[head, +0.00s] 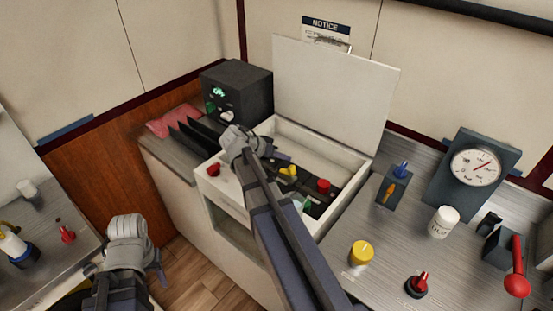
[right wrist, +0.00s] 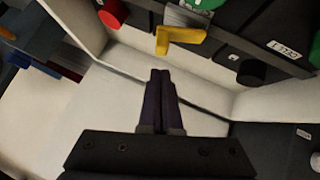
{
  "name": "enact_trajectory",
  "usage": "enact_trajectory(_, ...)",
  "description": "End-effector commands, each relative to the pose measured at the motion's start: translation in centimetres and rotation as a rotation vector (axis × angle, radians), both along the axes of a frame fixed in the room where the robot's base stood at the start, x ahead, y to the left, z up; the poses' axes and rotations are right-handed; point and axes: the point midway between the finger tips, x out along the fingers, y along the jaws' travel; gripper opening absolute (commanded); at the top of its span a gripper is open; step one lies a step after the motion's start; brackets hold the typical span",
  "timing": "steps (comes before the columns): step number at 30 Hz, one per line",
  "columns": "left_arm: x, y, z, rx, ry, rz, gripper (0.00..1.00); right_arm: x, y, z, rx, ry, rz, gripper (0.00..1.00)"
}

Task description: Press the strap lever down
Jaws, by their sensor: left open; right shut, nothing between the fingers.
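A yellow lever (head: 289,170) is in the open white box, and I cannot tell for sure that it is the strap lever. In the right wrist view a yellow L-shaped lever (right wrist: 182,36) stands out from a dark strip, just beyond my fingertips. My right gripper (right wrist: 160,74) is shut and empty, with a small gap in the picture to the lever; contact is not visible. In the head view the right gripper (head: 276,155) is over the box and its arm hides part of the inside. My left gripper (head: 158,270) is open and empty at lower left, away from the box.
The box has a raised white lid (head: 335,95) and a red knob (head: 323,186) inside. A dark unit (head: 237,92) stands behind its left side. The right counter holds a gauge (head: 475,166), a white jar (head: 443,221), a yellow knob (head: 361,253) and a red-handled lever (head: 516,280).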

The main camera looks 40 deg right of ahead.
Motion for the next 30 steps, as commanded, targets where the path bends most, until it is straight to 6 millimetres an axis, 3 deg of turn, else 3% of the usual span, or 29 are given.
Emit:
enact_trajectory(1,0.0,0.0,-1.0,0.000,0.000,0.000,0.50,-0.3,0.0,-1.0,0.000,0.000,0.000,0.00)
enact_trajectory(6,0.0,0.0,-1.8,0.000,0.000,0.000,0.50,-0.6,-0.2,-1.8,0.000,0.000,0.000,0.00)
enact_trajectory(20,0.0,0.0,-2.0,0.000,0.000,0.000,0.50,-0.8,-0.2,-2.0,0.000,0.000,0.000,0.00)
enact_trajectory(25,0.0,0.0,-2.0,0.000,0.000,0.000,0.50,-2.2,-0.4,-2.4,0.028,-0.094,-0.002,0.00)
enact_trajectory(30,0.0,0.0,-3.4,0.000,0.000,0.000,0.50,-3.3,-0.9,-4.0,0.035,-0.124,-0.001,0.00)
